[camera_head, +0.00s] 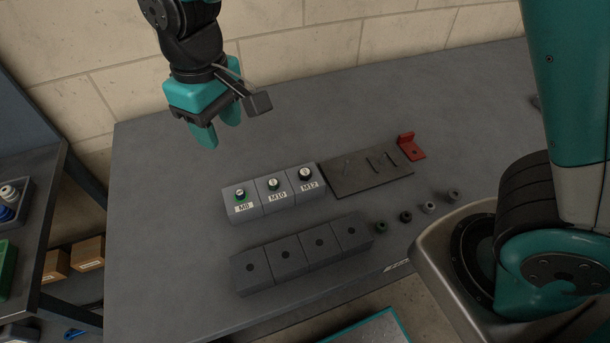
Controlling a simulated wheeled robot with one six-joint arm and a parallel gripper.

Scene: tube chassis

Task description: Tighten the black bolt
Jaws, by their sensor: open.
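Three grey blocks stand in a row on the table (165,245), labelled M8 (244,209), M10 (279,196) and M12 (309,186). Each has a small round bolt on top. The M8 bolt (240,195) looks green, the M10 bolt (274,184) dark with a pale top, and the M12 bolt (305,173) black with a pale top. How far each is screwed in cannot be told. My gripper (217,126) is open and empty, pointing down above the back of the table, behind and left of the blocks.
A row of grey blocks with holes (290,261) stands in front. Several small round sockets (405,216) lie to its right. A side shelf (50,205) is at left; the table's left part is clear.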

